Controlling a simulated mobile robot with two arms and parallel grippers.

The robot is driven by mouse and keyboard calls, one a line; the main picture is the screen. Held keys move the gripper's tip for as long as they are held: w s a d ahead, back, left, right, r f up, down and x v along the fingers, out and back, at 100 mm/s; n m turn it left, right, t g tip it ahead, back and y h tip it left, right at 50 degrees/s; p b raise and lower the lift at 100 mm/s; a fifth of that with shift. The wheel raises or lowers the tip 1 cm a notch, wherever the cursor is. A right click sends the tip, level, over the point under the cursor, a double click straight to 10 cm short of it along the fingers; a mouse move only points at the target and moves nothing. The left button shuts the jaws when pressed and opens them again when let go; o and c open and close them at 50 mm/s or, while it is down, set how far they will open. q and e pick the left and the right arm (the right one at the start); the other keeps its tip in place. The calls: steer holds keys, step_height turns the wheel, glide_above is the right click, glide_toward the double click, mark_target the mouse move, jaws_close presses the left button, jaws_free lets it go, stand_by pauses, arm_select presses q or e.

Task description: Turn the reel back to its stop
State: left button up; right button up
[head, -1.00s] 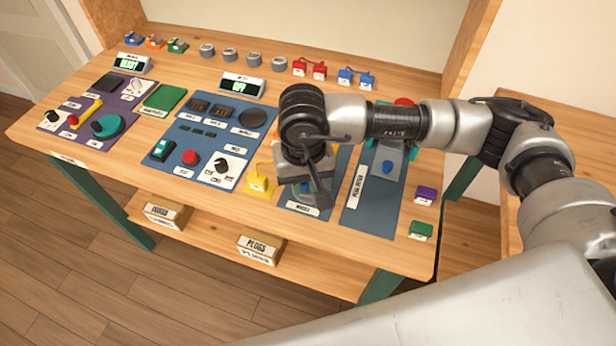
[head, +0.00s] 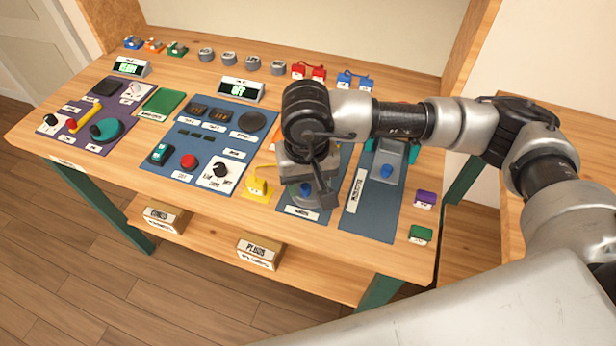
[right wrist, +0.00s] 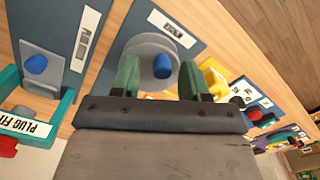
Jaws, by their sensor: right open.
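The reel, a grey disc (right wrist: 148,52) with a blue knob (right wrist: 161,68) off its centre, sits on a blue panel. In the head view the blue knob (head: 305,189) shows just under my right gripper (head: 316,190), which hides much of the disc. In the right wrist view the green fingers of my right gripper (right wrist: 158,82) are apart, one on each side of the knob's region. The knob lies nearer the right finger, and I cannot tell whether they touch. My left gripper is not in view.
A second blue panel (head: 365,215) with a blue knob (head: 387,171) lies to the right. A yellow block (head: 257,187) stands close left of the reel. Panels with dials and buttons fill the left. Purple (head: 425,198) and green (head: 421,234) blocks stand near the right edge.

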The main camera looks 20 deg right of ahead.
mark_target(307, 187)
steer(key=shift+r+p, duration=1.15)
steer(key=shift+r, duration=2.25)
steer(key=shift+f, duration=0.1)
